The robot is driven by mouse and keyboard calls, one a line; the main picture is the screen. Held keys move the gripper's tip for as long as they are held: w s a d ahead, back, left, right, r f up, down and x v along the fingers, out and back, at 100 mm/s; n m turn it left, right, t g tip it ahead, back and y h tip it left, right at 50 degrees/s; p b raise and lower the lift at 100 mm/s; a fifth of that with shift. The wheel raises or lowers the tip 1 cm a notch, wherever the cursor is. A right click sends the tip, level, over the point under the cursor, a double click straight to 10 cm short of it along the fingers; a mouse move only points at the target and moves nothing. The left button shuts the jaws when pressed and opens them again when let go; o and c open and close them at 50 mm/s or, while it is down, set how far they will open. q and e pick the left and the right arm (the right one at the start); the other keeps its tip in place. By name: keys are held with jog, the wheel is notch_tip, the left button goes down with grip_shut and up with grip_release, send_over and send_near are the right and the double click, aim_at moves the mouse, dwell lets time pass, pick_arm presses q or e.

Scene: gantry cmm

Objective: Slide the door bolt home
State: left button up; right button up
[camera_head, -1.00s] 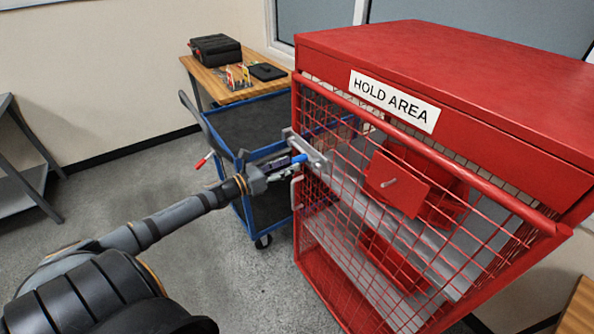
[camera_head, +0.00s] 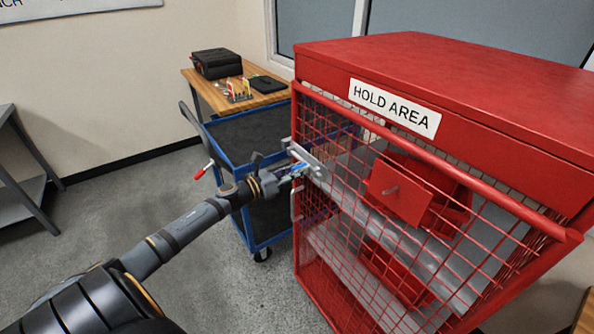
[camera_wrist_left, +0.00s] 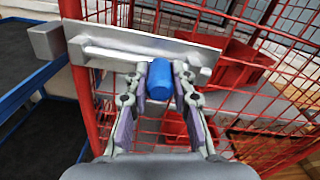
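The door bolt is a grey metal plate and rod (camera_wrist_left: 110,54) on the red mesh door; its plate also shows in the head view (camera_head: 306,158). A blue knob (camera_wrist_left: 160,80) sticks out from the rod. My left gripper (camera_head: 296,170) is at the bolt, and in the left wrist view its fingertips (camera_wrist_left: 160,90) are closed on both sides of the blue knob. A grey keeper block (camera_wrist_left: 46,41) sits on the frame left of the rod, and a small gap shows between rod end and block. My right gripper is not in view.
The red cage (camera_head: 455,75) labelled HOLD AREA fills the right, with red bins (camera_head: 400,190) behind the mesh. A door handle (camera_head: 296,203) is below the bolt. A blue cart (camera_head: 245,135) stands close on the left, before a wooden table (camera_head: 190,80). Floor is clear left of the cart.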

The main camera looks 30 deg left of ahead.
aim_at(296, 157)
pick_arm(q)
grip_shut()
jog(key=a+b, duration=0.1)
jog(key=w+a+b, duration=0.1)
jog(key=a+b, duration=0.1)
jog(key=w+a+b, duration=0.1)
jog(key=a, duration=0.1)
jog(key=shift+r, duration=0.15)
jog(key=o, duration=0.7)
grip_release()
jog(key=shift+a, duration=0.15)
